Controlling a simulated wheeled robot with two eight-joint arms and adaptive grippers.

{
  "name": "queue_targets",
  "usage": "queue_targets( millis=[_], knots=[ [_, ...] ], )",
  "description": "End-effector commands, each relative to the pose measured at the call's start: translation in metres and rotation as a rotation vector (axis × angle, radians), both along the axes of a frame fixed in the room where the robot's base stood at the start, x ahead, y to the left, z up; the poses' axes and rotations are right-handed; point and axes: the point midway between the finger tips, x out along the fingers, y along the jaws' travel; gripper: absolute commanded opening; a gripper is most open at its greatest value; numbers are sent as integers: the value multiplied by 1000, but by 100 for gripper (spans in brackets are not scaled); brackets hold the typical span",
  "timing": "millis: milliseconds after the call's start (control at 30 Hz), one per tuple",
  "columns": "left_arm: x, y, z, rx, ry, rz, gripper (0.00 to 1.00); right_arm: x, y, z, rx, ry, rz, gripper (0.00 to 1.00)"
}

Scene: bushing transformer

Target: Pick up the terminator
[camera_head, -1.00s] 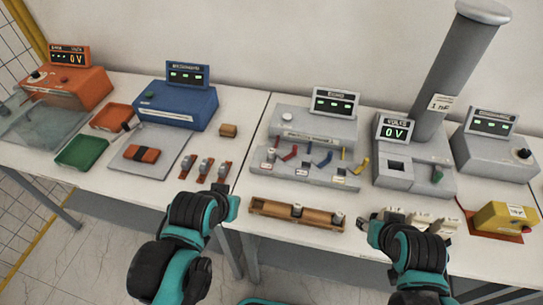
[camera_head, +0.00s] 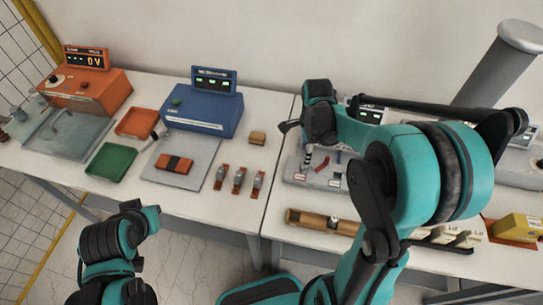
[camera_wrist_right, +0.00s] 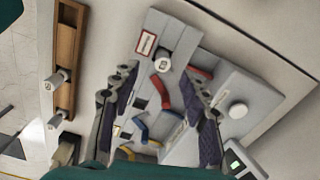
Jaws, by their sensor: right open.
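I cannot tell for sure which part is the terminator. A small grey cylinder with a white marked end (camera_wrist_right: 163,64) stands on the grey panel by a red-framed label. My right gripper (camera_wrist_right: 160,75) is open above this panel, its two padded fingers to either side of the cylinder and the coloured levers, with nothing held. In the head view my right gripper (camera_head: 316,140) hangs over the panel (camera_head: 325,178), and my arm hides much of it. My left gripper (camera_head: 145,235) is low at the left, in front of the table, its jaws unclear.
A wooden rack (camera_head: 310,220) with grey cylindrical parts lies in front of the panel; it also shows in the wrist view (camera_wrist_right: 68,55). A blue device (camera_head: 202,108), an orange device (camera_head: 88,90), a green tray (camera_head: 112,162) and a yellow box (camera_head: 518,227) stand around. Small clamps (camera_head: 239,179) lie left.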

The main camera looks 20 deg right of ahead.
Motion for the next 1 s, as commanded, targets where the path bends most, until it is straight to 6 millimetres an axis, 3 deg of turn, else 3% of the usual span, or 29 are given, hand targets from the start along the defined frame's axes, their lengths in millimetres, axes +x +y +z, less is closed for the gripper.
queue_targets(
  millis=[367, 600, 933, 1000],
  knots=[
    [0, 0, -9, 0, 0, 0, 0, 2, -6, -39, 3, 14, -53, 45],
    [0, 0, -20, 0, 0, 0, 0, 3, -11, -74, 3, 14, -50, 45],
    [0, 0, -21, 0, 0, 0, 0, 2, -11, -81, 3, 13, -50, 45],
    [0, 0, -21, 0, 0, 0, 0, 2, -11, -81, 3, 13, -49, 27]
  ],
)
